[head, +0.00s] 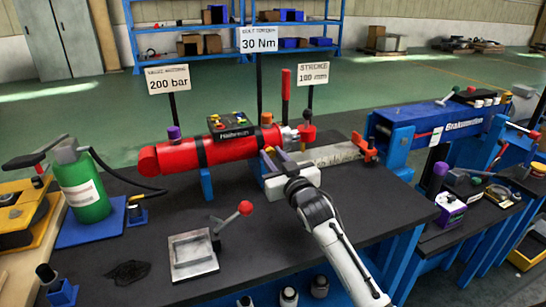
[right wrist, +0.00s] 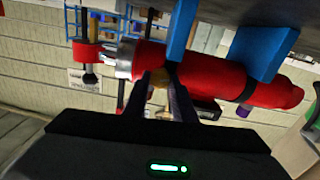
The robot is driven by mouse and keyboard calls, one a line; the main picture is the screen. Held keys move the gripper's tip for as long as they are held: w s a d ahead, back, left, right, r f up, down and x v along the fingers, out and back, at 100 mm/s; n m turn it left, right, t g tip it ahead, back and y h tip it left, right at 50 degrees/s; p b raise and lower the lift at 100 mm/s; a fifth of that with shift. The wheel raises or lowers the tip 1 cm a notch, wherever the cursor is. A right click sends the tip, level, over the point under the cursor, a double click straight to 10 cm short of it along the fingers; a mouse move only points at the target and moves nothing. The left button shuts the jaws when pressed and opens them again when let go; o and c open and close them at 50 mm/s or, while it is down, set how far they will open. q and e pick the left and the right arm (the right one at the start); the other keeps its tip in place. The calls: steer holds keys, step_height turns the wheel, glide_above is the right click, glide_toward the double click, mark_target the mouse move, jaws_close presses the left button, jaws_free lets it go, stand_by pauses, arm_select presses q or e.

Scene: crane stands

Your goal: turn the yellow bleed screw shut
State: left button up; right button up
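The red hydraulic cylinder (head: 215,150) lies across the bench in the head view and shows upside down in the right wrist view (right wrist: 215,75). A small yellow part (right wrist: 158,95), seemingly the bleed screw, shows between my right fingers in the right wrist view. In the head view it is hard to separate from the fingers. My right gripper (head: 275,153) is at the near side of the cylinder's right end, its fingers apart; it also shows in the right wrist view (right wrist: 163,82). I cannot tell whether the fingers touch the yellow part. My left gripper is out of view.
A green pump bottle (head: 83,190) with a black hose stands left of the cylinder. A grey plate with a red-knobbed lever (head: 193,252) lies in front. A blue beam (head: 430,120) stands at the right. Signs on posts rise behind.

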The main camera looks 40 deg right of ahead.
arm_select(q)
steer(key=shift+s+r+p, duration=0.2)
steer(key=shift+p, duration=0.1)
arm_select(e)
steer(key=shift+m, duration=0.3)
steer(key=shift+r+m+p, duration=0.1)
steer(key=shift+m+p, duration=0.6)
steer(key=shift+m, duration=0.2)
steer(key=m+p, duration=0.1)
steer(key=m, duration=0.1)
steer(key=shift+m+p, duration=0.3)
steer(key=shift+p, duration=0.1)
steer(key=shift+d+m+p, duration=0.1)
steer(key=shift+m+p, duration=0.45)
steer(key=shift+m, duration=0.35)
steer(key=m+p, duration=0.1)
steer(key=m, duration=0.2)
steer(key=shift+m+p, duration=0.3)
steer(key=m+p, duration=0.1)
steer(key=m, duration=0.4)
steer(key=shift+f, duration=0.2)
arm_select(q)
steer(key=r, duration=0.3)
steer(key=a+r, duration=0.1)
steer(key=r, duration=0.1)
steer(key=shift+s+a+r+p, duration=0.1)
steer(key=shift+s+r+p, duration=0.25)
arm_select(e)
steer(key=m, duration=0.6)
steer(key=shift+f, duration=0.15)
